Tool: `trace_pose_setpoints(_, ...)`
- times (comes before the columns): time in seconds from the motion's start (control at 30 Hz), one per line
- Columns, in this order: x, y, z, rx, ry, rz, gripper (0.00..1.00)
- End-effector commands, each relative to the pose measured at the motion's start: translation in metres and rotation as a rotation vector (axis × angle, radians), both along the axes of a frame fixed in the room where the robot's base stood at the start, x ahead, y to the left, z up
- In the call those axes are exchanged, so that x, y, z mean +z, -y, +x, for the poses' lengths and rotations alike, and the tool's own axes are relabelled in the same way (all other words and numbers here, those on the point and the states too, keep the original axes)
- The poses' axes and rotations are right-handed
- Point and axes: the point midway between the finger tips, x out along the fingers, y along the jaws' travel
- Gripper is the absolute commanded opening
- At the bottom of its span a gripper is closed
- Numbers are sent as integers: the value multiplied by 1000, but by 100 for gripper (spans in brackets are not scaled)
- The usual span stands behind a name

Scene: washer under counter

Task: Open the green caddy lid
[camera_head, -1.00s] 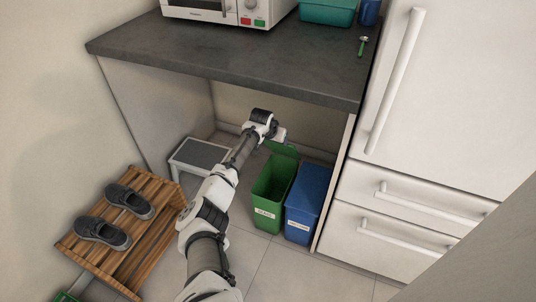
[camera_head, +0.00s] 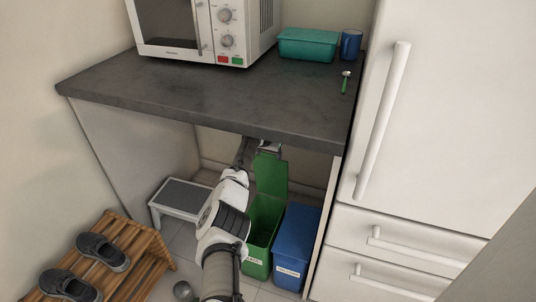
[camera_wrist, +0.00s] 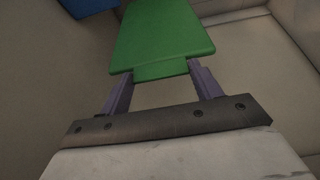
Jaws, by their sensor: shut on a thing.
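The green caddy (camera_head: 260,265) stands on the floor under the counter, with a white label on its front. Its green lid (camera_head: 271,176) stands roughly upright at the back of the caddy, and the caddy's mouth is uncovered. My gripper (camera_head: 269,149) is at the lid's top edge, partly hidden under the counter. In the wrist view, the lid (camera_wrist: 163,38) extends away from my gripper (camera_wrist: 162,78), whose two purple fingers are shut on the tab at the lid's near edge.
A closed blue bin (camera_head: 296,237) stands right beside the green caddy. The counter (camera_head: 200,100) overhangs my gripper. A step stool (camera_head: 184,197) and a wooden shoe rack (camera_head: 145,270) are to the left. The fridge (camera_head: 430,120) is to the right.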

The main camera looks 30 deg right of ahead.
Motion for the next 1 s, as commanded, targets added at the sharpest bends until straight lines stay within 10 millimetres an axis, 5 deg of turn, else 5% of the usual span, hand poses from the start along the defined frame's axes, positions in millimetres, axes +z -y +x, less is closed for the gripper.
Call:
trace_pose_setpoints(0.27,3,2,0,-2,5,-6,22)
trace_pose_setpoints(0.3,3,2,0,-2,5,-6,65)
trace_pose_setpoints(0.47,2,2,0,-1,3,-5,85)
trace_pose_setpoints(1.0,12,-7,-5,-1,1,-4,85)
